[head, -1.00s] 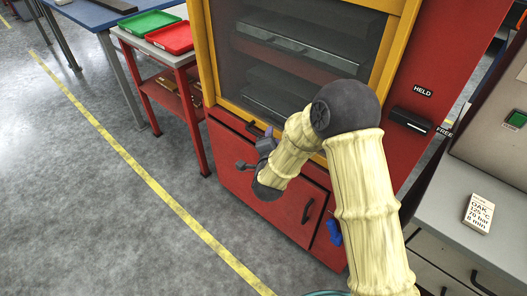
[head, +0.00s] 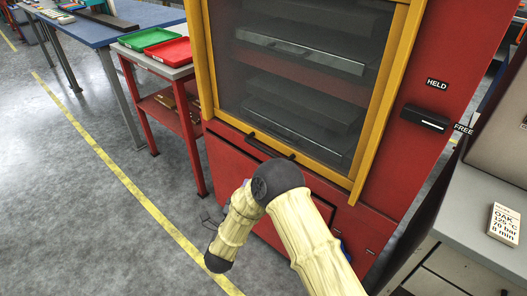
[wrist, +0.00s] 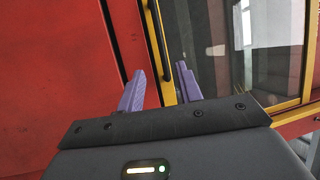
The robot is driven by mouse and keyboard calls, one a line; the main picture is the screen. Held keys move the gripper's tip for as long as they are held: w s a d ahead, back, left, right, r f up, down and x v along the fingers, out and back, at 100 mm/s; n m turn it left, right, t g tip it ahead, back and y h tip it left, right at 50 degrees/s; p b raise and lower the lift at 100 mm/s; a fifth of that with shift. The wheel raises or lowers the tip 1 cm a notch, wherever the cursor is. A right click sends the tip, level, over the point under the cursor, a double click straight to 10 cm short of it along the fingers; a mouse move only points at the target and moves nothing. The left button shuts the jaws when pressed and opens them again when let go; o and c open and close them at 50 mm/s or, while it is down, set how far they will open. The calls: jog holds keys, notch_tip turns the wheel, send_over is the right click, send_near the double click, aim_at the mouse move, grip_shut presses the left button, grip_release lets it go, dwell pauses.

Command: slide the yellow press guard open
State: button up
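The yellow press guard (head: 385,85) is a yellow frame around a dark see-through pane on the red press. It is down, covering the press opening. Its black bar handle (head: 270,147) is on the lower rail; the handle also shows in the wrist view (wrist: 157,45). My gripper (wrist: 160,71) has two purple fingers, apart and empty. In the wrist view the handle lies beyond the fingertips, in line with the space between them, not visibly touched.
A black latch (head: 426,118) sits on the press's right side, between labels HELD and FREE. A red side table with green (head: 146,38) and red trays stands left. Floor is open at left.

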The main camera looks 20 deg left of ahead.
aim_at(264, 149)
jog(key=w+r, duration=0.1)
jog(key=w, duration=0.4)
jog(key=w+r+b, duration=0.1)
jog(key=w, duration=0.5)
jog(key=w+r, duration=0.1)
jog(key=w, duration=0.4)
jog(key=shift+w+b, duration=0.25)
jog(key=shift+b, duration=0.1)
grip_shut()
